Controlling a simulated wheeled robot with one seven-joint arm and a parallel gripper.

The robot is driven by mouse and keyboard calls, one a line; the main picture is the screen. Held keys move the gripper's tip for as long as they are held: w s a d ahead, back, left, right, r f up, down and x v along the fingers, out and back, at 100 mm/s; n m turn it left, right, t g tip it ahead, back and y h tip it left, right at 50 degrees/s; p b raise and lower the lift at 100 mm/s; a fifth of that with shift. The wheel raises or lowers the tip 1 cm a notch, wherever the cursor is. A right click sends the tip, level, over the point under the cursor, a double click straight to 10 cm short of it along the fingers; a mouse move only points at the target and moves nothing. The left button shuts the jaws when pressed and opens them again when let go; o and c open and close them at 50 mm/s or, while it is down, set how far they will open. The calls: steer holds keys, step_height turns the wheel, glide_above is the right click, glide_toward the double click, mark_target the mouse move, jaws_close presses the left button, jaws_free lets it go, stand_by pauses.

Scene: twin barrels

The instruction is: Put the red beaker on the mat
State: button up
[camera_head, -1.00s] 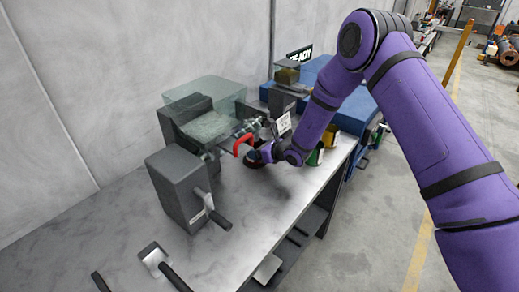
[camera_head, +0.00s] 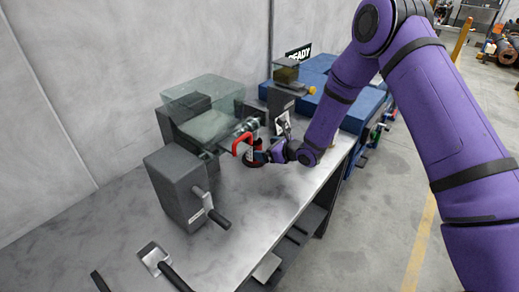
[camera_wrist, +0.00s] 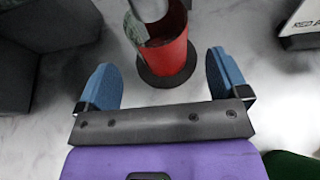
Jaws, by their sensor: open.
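The red beaker (camera_wrist: 168,52) stands on a dark round disc (camera_wrist: 166,80) in the wrist view. A grey cylinder (camera_wrist: 149,8) hangs over its open top and hides part of the rim. My gripper (camera_wrist: 164,66) is open, with one blue finger to each side of the beaker and a gap on both sides; nothing is held. In the head view my gripper (camera_head: 262,152) is low over the bench, beside a red bracket-shaped part (camera_head: 241,143). The beaker is hard to make out there. I cannot tell whether the dark disc is the mat.
A clear tank (camera_head: 205,95) and grey blocks (camera_head: 178,185) with a lever (camera_head: 217,218) stand left of my gripper. Blue cases (camera_head: 355,105) stand at the back right. A labelled block (camera_wrist: 302,25) is close by on the right in the wrist view. The front bench (camera_head: 245,240) is mostly clear.

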steer(key=v, duration=0.7)
steer(key=s+d+r+n+g, duration=0.1)
steer(key=s+r+n+g, duration=0.1)
steer(key=s+r+n, duration=0.5)
steer(key=s+d+r+n+g, duration=0.1)
steer(key=s+r+n+g, duration=0.15)
steer(key=r, duration=0.75)
steer(key=s+d+r+n+g, duration=0.1)
steer(key=s+r+n+g, duration=0.1)
steer(key=s+r+n, duration=0.55)
steer(key=s+d+r+n+t+h, duration=0.1)
steer(key=s+d+r+n+h, duration=0.3)
steer(key=s+d, duration=0.6)
steer(key=s+d+r+n+t+h, duration=0.2)
steer(key=s+d+r+n+h, duration=0.2)
steer(key=s+d, duration=0.6)
step_height(320, 180, up, 3)
steer(key=s+h, duration=0.1)
steer(key=h, duration=0.1)
steer(key=shift+s+r+n+h, duration=0.2)
steer(key=shift+n+h, duration=0.1)
steer(key=shift+h, duration=0.1)
steer(key=shift+a, duration=0.1)
